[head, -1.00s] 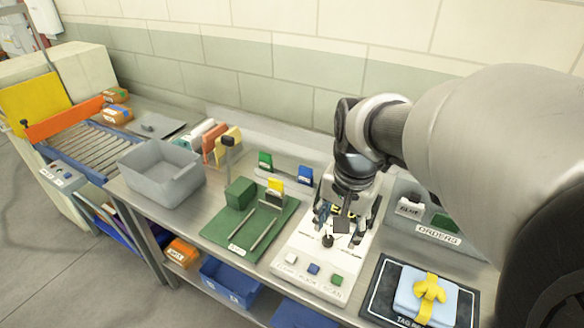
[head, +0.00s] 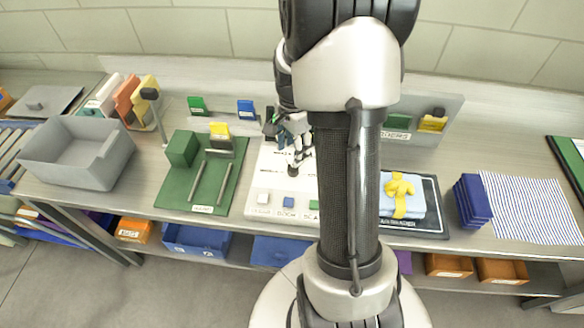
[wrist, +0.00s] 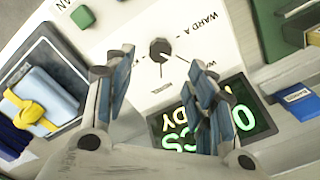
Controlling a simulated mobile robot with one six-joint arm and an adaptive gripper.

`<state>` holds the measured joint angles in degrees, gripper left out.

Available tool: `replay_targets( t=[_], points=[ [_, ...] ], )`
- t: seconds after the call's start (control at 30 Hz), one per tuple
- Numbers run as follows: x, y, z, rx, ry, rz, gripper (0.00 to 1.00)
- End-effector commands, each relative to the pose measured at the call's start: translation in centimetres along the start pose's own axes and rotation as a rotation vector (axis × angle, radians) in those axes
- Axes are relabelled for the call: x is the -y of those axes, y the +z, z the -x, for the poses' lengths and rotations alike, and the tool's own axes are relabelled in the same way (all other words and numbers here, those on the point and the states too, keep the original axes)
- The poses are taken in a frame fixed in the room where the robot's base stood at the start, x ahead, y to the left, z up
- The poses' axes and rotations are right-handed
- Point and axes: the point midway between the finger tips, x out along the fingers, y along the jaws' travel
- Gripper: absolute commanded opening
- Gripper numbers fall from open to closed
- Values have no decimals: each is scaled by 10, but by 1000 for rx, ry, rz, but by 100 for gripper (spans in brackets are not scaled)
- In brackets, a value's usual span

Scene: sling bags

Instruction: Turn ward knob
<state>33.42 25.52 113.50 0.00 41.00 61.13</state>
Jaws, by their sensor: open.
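The ward knob is a small round black knob (wrist: 160,50) on the white panel (wrist: 137,22). A pale pointer line and a "WARD A" label show near it in the wrist view. In the head view the knob (head: 293,170) stands on the panel just below my gripper (head: 298,148). My gripper (wrist: 160,65) is open, with its two blue-grey fingers spread to either side of the knob in the wrist picture. Nothing is held between them. I cannot tell whether either finger touches the knob. A dark screen (wrist: 165,123) with green letters shows partly behind the right finger.
White, blue (head: 288,203) and green buttons line the panel's front edge. A green board (head: 175,190) with rods lies left of it. A blue parcel with yellow ribbon (head: 386,207) lies right, behind my arm. A grey bin (head: 80,150) stands farther left.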

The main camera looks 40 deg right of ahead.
Motion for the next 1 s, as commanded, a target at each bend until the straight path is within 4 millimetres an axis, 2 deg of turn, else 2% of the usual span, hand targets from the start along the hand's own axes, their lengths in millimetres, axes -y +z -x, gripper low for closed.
replay_targets(
  t=[0.03,0.2,0.4,0.53,0.83,1.0],
  points=[
    [-1,0,-15,2,4,0,51],
    [-1,1,-49,2,4,1,51],
    [0,0,-75,1,1,1,51],
    [0,0,-82,0,0,1,51],
    [0,0,-83,0,-1,1,51],
    [0,0,-83,0,0,1,39]
  ],
)
